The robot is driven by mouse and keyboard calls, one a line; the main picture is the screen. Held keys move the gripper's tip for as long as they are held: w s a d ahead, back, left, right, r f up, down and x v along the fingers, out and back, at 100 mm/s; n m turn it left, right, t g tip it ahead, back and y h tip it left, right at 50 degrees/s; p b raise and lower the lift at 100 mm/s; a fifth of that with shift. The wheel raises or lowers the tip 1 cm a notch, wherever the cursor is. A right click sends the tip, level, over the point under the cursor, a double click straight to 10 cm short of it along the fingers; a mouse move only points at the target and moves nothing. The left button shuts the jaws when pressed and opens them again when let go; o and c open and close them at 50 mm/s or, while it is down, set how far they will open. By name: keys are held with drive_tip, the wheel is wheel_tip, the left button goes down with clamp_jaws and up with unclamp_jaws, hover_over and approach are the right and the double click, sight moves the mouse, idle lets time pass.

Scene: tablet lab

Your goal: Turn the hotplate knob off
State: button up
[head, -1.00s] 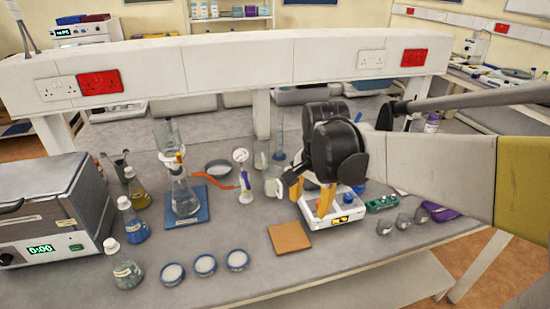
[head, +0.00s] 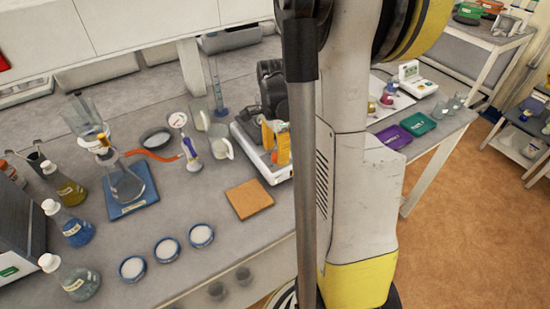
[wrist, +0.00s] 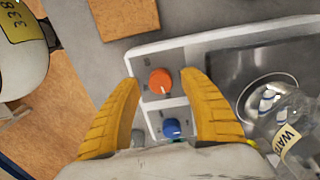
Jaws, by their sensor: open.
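The white hotplate (head: 262,158) stands on the bench, partly hidden behind my arm in the head view. In the wrist view its front panel (wrist: 150,62) carries an orange knob (wrist: 160,81) with a white pointer mark and a blue knob (wrist: 171,128). My gripper (wrist: 160,76) is open, its yellow fingers on either side of the orange knob with gaps; whether they reach its height is unclear. It also shows at the hotplate in the head view (head: 276,140). A clear vessel labelled "WAT…" (wrist: 291,138) is over the grey plate area.
An orange-brown square mat (head: 249,199) lies in front of the hotplate. Several small dishes and flasks are further left. Purple (head: 394,137) and green (head: 419,124) trays lie right of my arm.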

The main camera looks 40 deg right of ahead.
drive_tip(key=shift+f, duration=0.65)
clamp_jaws()
